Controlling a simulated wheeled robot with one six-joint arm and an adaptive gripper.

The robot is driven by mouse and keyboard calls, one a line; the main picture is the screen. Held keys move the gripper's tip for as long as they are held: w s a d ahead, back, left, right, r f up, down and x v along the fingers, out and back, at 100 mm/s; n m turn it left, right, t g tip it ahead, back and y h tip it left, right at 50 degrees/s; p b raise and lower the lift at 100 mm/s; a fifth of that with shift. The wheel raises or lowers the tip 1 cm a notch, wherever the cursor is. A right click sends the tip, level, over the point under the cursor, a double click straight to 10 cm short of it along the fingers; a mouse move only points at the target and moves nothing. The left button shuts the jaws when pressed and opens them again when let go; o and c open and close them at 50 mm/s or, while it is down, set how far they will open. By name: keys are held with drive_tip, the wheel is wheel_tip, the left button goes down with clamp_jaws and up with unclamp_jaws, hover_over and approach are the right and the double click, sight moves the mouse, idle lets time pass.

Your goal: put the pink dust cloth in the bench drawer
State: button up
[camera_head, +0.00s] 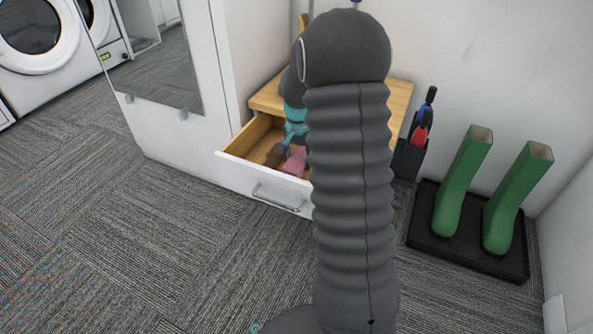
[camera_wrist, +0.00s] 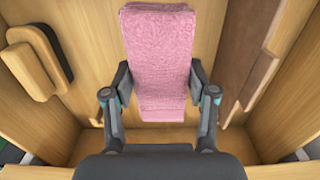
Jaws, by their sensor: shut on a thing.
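The pink dust cloth (camera_wrist: 160,45) is a folded strip between my gripper's two fingers in the wrist view. It also shows in the head view (camera_head: 294,161), inside the open bench drawer (camera_head: 247,179). My gripper (camera_wrist: 160,77) is shut on the cloth and reaches down into the drawer. Wooden drawer walls (camera_wrist: 262,152) surround it in the wrist view. I cannot tell whether the cloth touches the drawer floor. My arm hides the drawer's right part in the head view.
A wooden block with a dark pad (camera_wrist: 38,62) lies left of the cloth in the drawer, and a brown strip (camera_wrist: 248,55) lies right. The wooden bench top (camera_head: 400,98) is above. Green boots (camera_head: 463,180) stand on a black tray (camera_head: 423,238) at right. Carpet left is clear.

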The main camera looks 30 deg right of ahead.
drive_tip(key=shift+w+a+f, duration=0.2)
drive_tip(key=shift+a+f, duration=0.05)
drive_tip(key=shift+f, duration=0.1)
drive_tip(key=shift+f+b, duration=0.35)
drive_tip(key=shift+f, duration=1.5)
drive_tip(key=shift+f, duration=0.15)
drive_tip(key=o, duration=1.1)
